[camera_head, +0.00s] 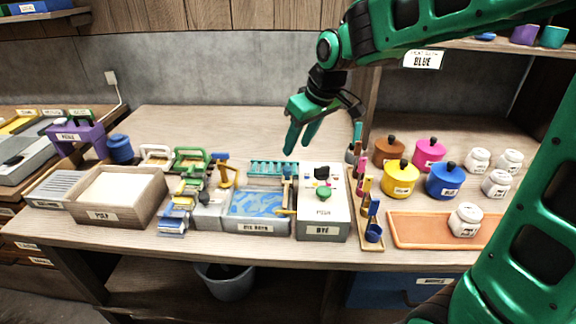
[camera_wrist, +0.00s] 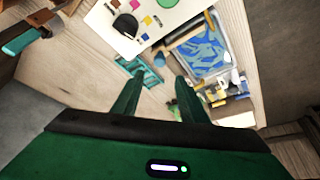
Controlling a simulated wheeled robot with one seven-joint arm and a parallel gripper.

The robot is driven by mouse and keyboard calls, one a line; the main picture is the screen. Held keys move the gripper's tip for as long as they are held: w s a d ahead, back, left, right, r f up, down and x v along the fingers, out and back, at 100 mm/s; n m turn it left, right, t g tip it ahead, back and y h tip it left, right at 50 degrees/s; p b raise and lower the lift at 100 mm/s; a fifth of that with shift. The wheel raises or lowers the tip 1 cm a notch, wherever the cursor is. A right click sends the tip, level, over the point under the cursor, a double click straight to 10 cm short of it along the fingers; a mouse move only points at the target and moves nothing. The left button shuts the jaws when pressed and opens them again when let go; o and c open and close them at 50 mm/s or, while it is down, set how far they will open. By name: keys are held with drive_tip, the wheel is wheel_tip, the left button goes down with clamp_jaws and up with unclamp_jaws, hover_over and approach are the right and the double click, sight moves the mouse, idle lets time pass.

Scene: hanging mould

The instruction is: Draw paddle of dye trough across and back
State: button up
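The dye trough (camera_head: 257,226) stands on the bench in the head view as a grey tray with marbled blue liquid. In the wrist view its blue surface (camera_wrist: 206,50) shows at upper right. A wooden upright piece (camera_head: 288,180) stands at its right side with a yellow bar near its foot; I cannot tell for certain which part is the paddle. My gripper (camera_head: 297,146) is green, open and empty. It hangs above and behind the trough's right end, apart from it. In the wrist view its two fingers (camera_wrist: 158,82) stand well apart with nothing between them.
A white box labelled DYE (camera_head: 322,222) stands right of the trough. A teal comb (camera_head: 273,168) lies behind it, also in the wrist view (camera_wrist: 146,72). A pulp vat (camera_head: 115,215) and small frames stand left. Coloured pots (camera_head: 400,178) stand right. The back bench is clear.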

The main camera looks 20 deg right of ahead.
sight(288, 168)
drive_tip(key=x, duration=1)
drive_tip(key=shift+f, duration=0.15)
drive_tip(key=shift+d, duration=0.1)
clamp_jaws()
